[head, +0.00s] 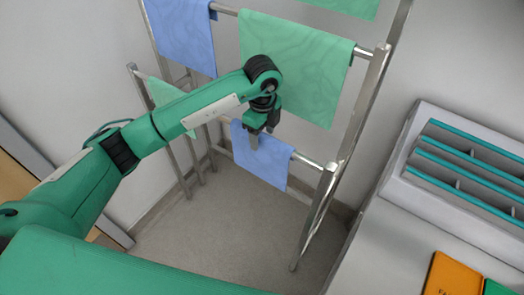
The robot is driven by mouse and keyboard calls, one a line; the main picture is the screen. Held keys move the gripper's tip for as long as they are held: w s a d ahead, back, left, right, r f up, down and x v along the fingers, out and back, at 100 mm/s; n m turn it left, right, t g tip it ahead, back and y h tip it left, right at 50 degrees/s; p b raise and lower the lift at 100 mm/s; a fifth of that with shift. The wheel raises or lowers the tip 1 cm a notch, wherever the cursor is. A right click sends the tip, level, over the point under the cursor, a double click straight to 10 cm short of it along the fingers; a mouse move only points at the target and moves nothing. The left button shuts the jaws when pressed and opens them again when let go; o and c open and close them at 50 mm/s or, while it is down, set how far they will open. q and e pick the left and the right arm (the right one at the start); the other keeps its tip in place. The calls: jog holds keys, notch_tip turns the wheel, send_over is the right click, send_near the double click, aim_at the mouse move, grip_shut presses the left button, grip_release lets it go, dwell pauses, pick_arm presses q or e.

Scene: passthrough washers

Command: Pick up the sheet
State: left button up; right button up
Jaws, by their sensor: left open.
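A small blue sheet (262,165) hangs over the lower front rail of a metal rack. My left gripper (256,138) is open and points down at the upper edge of this sheet, overlapping it in the picture. I cannot tell whether the fingers touch the cloth. A larger green sheet (310,75) hangs on a higher rail behind my left wrist. Another blue sheet (184,35) hangs at the upper left. My right gripper is not in view.
The metal rack (350,130) has posts and rails around the sheets. A grey slotted holder (400,190) stands on a counter at right, with an orange item (452,278) near the front. Floor (230,225) below the rack is clear.

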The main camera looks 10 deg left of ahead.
aim_at(262, 141)
pick_arm(q)
jog(key=shift+a+f+p, duration=0.1)
jog(key=shift+f+p, duration=0.25)
jog(key=shift+f, duration=1.3)
jog(key=shift+c, duration=0.2)
jog(key=c, duration=1.3)
jog(key=shift+o, duration=0.2)
jog(key=shift+r, duration=0.15)
